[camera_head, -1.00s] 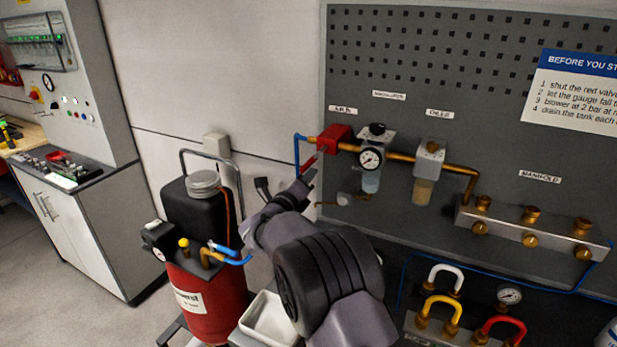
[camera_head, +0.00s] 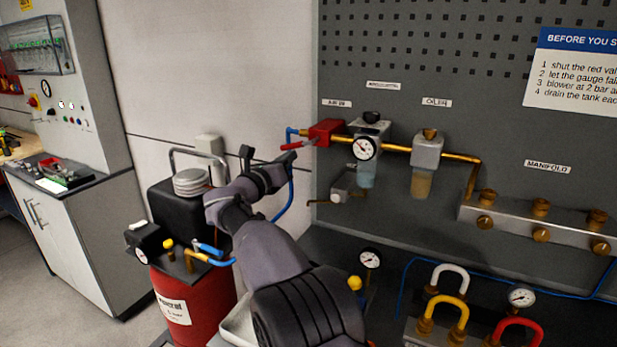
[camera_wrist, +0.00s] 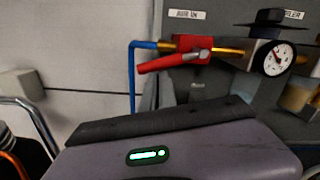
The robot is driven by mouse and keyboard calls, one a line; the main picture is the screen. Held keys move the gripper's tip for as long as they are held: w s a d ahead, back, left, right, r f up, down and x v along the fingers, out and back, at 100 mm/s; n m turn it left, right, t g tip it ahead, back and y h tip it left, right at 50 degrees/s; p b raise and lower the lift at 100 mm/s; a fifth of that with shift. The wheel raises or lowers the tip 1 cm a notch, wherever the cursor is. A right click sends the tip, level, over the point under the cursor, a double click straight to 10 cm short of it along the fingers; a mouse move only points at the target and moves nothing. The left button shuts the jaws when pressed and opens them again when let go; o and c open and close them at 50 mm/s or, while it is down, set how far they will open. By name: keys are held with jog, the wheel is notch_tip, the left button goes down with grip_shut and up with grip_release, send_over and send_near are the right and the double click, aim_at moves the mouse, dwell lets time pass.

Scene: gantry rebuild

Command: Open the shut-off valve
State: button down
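The shut-off valve is a red block (camera_head: 326,131) on the brass pipe at the panel's left end, under a small label. Its red lever (camera_head: 298,145) points left and slightly down, close to the line of the pipe. The wrist view also shows the lever (camera_wrist: 172,62) below the valve body (camera_wrist: 192,44), nothing around it. My gripper (camera_head: 267,160) is open, its two dark fingers apart, just left of and below the lever's free end in the head view. I cannot tell if a finger touches the lever. The fingertips are not visible in the wrist view.
A regulator with a gauge (camera_head: 365,147) and an oiler (camera_head: 427,150) sit right of the valve. A blue hose (camera_head: 290,195) hangs below the inlet. A red tank with a black box (camera_head: 178,210) stands left below my arm.

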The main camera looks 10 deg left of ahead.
jog(key=shift+w+a+r+m, duration=0.1)
jog(key=shift+a+r+m, duration=0.2)
jog(key=shift+r+m, duration=0.25)
jog(key=shift+w+a+r+m, duration=0.1)
jog(key=shift+a+r+m, duration=0.15)
jog(key=shift+r+m, duration=0.3)
jog(key=shift+f, duration=0.15)
